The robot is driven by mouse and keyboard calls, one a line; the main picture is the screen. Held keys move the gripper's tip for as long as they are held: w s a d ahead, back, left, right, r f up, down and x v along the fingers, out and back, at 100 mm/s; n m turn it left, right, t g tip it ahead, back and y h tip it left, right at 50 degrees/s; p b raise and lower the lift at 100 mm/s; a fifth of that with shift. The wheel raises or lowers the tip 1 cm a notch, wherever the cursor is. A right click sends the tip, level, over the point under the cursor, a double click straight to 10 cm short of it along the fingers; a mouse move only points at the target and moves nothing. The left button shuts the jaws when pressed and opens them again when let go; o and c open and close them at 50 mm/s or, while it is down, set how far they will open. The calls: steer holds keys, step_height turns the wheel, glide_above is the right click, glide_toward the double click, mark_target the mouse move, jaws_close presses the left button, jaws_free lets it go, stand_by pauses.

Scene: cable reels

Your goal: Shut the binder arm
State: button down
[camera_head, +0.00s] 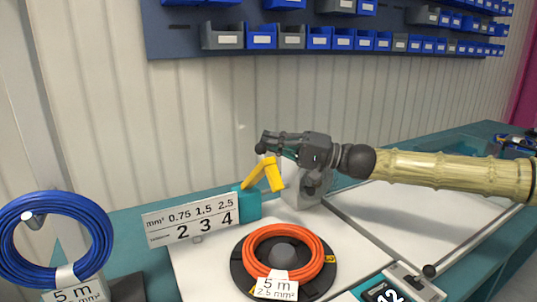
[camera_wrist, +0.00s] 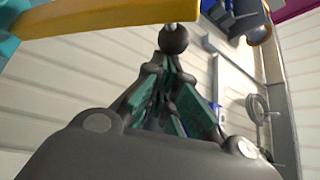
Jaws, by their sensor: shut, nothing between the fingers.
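The binder arm (camera_head: 264,172) is a yellow bent lever. It rises at a slant from a teal block (camera_head: 248,203) on the bench, with a short part hanging down at its right end. In the wrist view the yellow arm (camera_wrist: 110,18) crosses the top, and a dark ball knob (camera_wrist: 174,39) sits on a short pin at its edge. My gripper (camera_head: 265,144) is shut and empty, level with the top of the arm, pointing left. In the wrist view its fingertips (camera_wrist: 172,66) appear just below the knob; I cannot tell whether they touch it.
An orange cable coil (camera_head: 258,243) lies on a dark reel in front of the teal block. A white number plate (camera_head: 190,222) stands left of it. A blue coil (camera_head: 100,235) is at the far left. A grey block stands below my gripper.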

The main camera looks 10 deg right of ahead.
mark_target(264, 170)
steer(key=shift+s+d+f+n+g+y+b, duration=0.55)
steer(key=shift+s+f+n+b, duration=0.6)
steer(key=shift+b, duration=2.55)
steer(key=shift+s+d+f+n+g+y+b, duration=0.4)
steer(key=shift+s+f+n+y+b, duration=0.55)
steer(key=shift+b, duration=2.75)
steer(key=shift+s+d+f+n+g+y+b, duration=0.45)
steer(key=shift+s+f+n+b, duration=0.9)
steer(key=shift+b, duration=2.35)
steer(key=shift+f, duration=0.15)
